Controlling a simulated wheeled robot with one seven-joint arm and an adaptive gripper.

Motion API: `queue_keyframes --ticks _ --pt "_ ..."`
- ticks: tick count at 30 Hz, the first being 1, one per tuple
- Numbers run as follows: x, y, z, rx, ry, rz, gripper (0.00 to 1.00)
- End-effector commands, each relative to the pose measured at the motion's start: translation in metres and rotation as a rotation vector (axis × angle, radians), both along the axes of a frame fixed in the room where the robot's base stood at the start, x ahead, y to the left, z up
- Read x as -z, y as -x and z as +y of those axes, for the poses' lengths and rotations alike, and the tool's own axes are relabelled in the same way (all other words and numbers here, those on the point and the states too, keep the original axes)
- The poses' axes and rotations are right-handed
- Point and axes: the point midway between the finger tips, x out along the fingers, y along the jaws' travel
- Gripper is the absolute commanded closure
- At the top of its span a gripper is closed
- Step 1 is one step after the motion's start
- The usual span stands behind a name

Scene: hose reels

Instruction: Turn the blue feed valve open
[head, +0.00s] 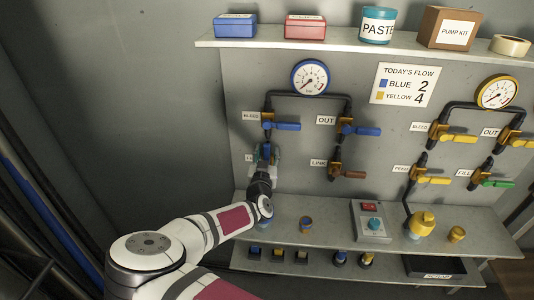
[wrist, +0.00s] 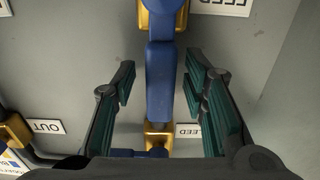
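The blue feed valve shows in the wrist view as a gold body (wrist: 161,14) beside an upside-down FEED label. Its long blue handle (wrist: 160,85) lies lengthwise, in line with the pipe towards the bleed valve. My gripper (wrist: 159,78) is open, with one finger on each side of the handle and a visible gap on both sides. In the head view my gripper (head: 264,158) is at the panel's left column, below the blue bleed valve, and hides most of the feed valve.
The blue bleed valve (head: 268,121) sits just above, its handle crosswise. The blue out valve (head: 345,124) and the link valve (head: 334,169) are to the right. A shelf (head: 290,205) with a cup and a button box (head: 370,221) runs below. Yellow valves (head: 440,134) are far right.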

Motion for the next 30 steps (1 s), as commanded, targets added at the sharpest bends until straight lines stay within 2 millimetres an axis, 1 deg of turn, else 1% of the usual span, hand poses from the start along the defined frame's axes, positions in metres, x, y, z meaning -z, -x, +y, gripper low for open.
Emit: queue_keyframes --ticks 7,11,14,21,24,27,30 --pt "-0.001 0.0 0.0 -0.001 -0.003 -0.003 0.6" --pt "-0.002 0.009 0.002 -0.002 -0.002 -0.003 0.6" --pt "-0.002 0.025 0.003 -0.002 -0.002 -0.002 0.6" --pt "-0.002 0.074 0.006 -0.002 -0.002 -0.001 0.6" --pt "-0.002 0.092 0.008 -0.002 -0.001 -0.001 0.6" --pt "-0.002 0.105 0.008 -0.001 -0.002 -0.001 0.6" --pt "-0.002 0.114 0.009 -0.002 -0.002 0.0 0.6"
